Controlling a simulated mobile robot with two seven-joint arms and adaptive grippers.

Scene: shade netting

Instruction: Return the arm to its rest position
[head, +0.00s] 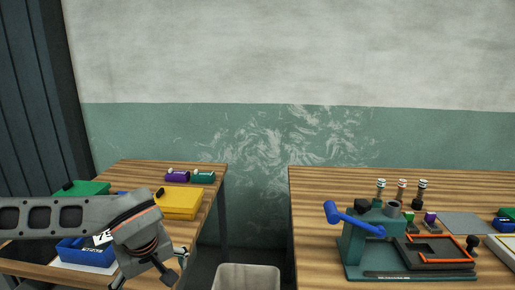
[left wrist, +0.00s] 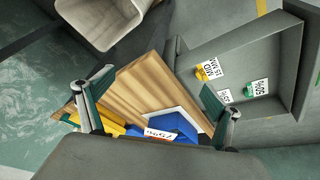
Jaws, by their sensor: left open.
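My left arm comes in from the left in the head view, over the left wooden table (head: 222,182). My left gripper (head: 152,274) hangs at its end, in front of the yellow box and to the right of the blue bin. In the left wrist view the two fingers of the left gripper (left wrist: 155,98) stand wide apart with nothing between them but the table below. My right arm and its gripper are not in view.
The left table bears a blue bin (head: 75,252), a yellow box (head: 178,204), a green box (head: 92,188) and small purple (head: 177,176) and teal (head: 203,177) pieces. A teal press (head: 358,245) stands on the right table. A pale bin (head: 247,276) stands between the tables.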

